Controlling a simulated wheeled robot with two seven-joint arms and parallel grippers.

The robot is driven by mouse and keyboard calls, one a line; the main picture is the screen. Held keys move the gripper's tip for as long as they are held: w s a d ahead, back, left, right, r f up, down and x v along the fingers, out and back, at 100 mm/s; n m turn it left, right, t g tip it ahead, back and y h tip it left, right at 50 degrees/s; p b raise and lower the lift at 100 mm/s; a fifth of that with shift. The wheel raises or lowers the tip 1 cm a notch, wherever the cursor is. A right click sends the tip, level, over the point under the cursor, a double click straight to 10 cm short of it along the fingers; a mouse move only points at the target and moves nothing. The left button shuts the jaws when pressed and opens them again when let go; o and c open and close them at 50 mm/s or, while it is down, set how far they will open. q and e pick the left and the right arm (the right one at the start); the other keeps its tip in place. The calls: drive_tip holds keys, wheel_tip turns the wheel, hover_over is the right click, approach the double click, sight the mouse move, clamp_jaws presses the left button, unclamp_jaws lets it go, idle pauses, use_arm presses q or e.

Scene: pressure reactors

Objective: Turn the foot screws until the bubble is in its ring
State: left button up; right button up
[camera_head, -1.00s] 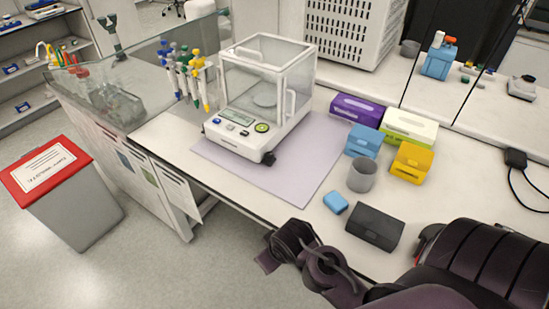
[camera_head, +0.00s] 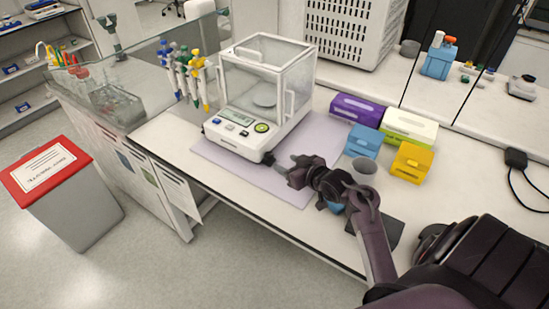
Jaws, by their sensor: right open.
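The analytical balance (camera_head: 250,105) with its glass draft shield stands on a pale purple mat (camera_head: 210,154) on the white bench. A dark foot screw (camera_head: 269,158) shows under its front right corner. Another small dark foot shows at its front left. The level bubble and its ring are too small to make out. My right gripper (camera_head: 287,168) is open and empty, with its fingertips close to the front right foot screw; I cannot tell whether they touch it. My left gripper is not in view.
A grey cup (camera_head: 364,169), blue box (camera_head: 363,141), yellow box (camera_head: 412,162), purple box (camera_head: 357,110) and green-white box (camera_head: 408,125) stand right of the balance. A pipette rack (camera_head: 190,80) stands left. A dark case (camera_head: 385,231) is partly behind my arm.

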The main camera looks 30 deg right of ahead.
sight(272, 157)
drive_tip(key=x, duration=0.7)
drive_tip(key=shift+w+p, duration=0.1)
drive_tip(key=shift+p, duration=0.3)
drive_tip(key=shift+f, duration=0.1)
drive_tip(key=c, duration=1)
drive_tip(key=shift+o, duration=0.2)
drive_tip(key=shift+a+m+h+p, duration=0.25)
drive_tip(key=shift+m+h+p, duration=0.1)
drive_tip(key=shift+m+h, duration=0.55)
drive_tip(key=o, duration=1)
drive_tip(key=shift+c, duration=0.2)
drive_tip(key=shift+d+n, duration=0.15)
drive_tip(key=shift+n, duration=0.15)
